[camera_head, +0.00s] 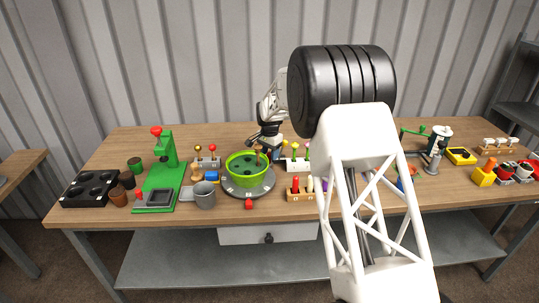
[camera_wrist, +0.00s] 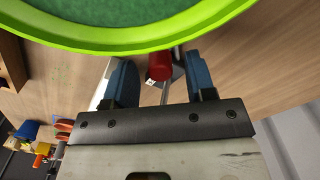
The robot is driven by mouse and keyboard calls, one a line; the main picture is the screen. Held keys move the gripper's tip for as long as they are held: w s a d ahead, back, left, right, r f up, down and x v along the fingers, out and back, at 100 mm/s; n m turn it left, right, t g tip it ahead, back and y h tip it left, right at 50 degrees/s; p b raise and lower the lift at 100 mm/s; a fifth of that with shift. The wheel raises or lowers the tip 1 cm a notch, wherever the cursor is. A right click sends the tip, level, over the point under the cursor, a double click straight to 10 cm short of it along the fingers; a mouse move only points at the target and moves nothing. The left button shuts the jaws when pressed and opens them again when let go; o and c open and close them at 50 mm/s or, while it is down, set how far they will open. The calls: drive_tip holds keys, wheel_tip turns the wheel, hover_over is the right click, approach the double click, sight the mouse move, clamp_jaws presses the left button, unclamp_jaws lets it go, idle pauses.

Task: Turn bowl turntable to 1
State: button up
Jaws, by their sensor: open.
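The bowl turntable is a grey round base (camera_head: 230,189) with a bright green bowl (camera_head: 236,177) on it, left of centre in the head view. A red knob (camera_head: 248,204) shows at its front edge. My gripper (camera_head: 262,143) is behind and above the bowl's far rim, its fingertips partly hard to make out. In the wrist view the bowl's green rim (camera_wrist: 110,44) crosses the top. My gripper (camera_wrist: 160,66) is open there, with a red cylinder (camera_wrist: 158,66) seen between its blue fingers. I cannot tell whether it touches either finger.
A grey mug (camera_head: 204,194) and a green press (camera_head: 165,165) stand left of the turntable. A wooden block with red and pale pegs (camera_head: 300,194) is close at its right. A white rack with coloured knobs (camera_head: 297,163) stands behind that. The table's front edge is fairly clear.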

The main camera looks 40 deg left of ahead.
drive_tip(key=shift+f, duration=0.4)
clamp_jaws()
